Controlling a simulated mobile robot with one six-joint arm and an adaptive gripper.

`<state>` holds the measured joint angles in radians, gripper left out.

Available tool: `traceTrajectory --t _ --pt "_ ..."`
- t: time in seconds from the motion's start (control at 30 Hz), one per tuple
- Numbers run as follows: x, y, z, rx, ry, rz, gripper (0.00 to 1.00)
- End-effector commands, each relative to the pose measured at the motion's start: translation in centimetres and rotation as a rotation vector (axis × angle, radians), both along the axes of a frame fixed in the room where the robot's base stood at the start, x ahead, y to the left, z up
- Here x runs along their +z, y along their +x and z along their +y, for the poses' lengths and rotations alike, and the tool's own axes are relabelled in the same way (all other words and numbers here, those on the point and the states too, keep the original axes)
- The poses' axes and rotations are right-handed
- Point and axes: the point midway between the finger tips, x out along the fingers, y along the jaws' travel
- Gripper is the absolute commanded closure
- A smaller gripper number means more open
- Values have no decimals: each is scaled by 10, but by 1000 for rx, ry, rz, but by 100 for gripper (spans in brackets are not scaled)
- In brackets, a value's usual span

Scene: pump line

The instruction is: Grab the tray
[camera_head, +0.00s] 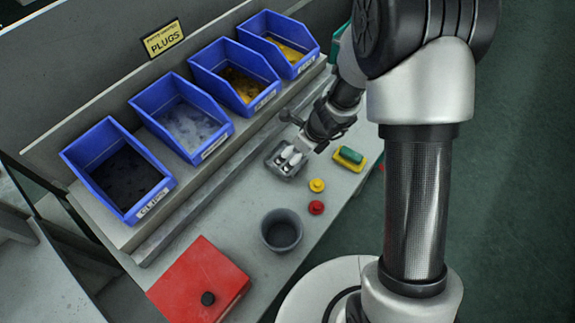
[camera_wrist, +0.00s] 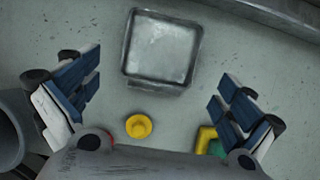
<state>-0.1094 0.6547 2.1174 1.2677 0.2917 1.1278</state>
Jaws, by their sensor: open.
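The tray (camera_wrist: 127,45) is a small grey square with a raised rim. In the wrist view its floor looks bare. In the head view the tray (camera_head: 285,172) lies on the bench near my gripper (camera_head: 304,140). Two pale shapes show over it there; I cannot tell whether they are part of my gripper. In the wrist view my gripper (camera_wrist: 160,82) is open and empty, its blue-padded fingers wide apart. The tray shows ahead of the fingers, toward the top of the picture, apart from both.
A yellow knob (camera_head: 316,185), red knob (camera_head: 316,207), green-and-yellow block (camera_head: 350,156) and grey cup (camera_head: 282,231) stand nearby. A red box (camera_head: 200,280) sits at the near end. Several blue bins (camera_head: 120,170) line the back. Bench space between the tray and cup is clear.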

Motion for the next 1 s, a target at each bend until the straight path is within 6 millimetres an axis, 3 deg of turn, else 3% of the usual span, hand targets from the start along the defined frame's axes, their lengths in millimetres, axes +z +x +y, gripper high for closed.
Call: traceTrajectory --t 0.03,0.27,0.6,0.87,1.0 --pt "-9 2 2 1 0 0 0" --pt "-18 5 5 1 -1 -1 0" --pt "-62 14 17 1 -1 -1 0" --pt "-62 15 18 1 0 -2 1" --pt "-62 15 18 1 0 -2 10"
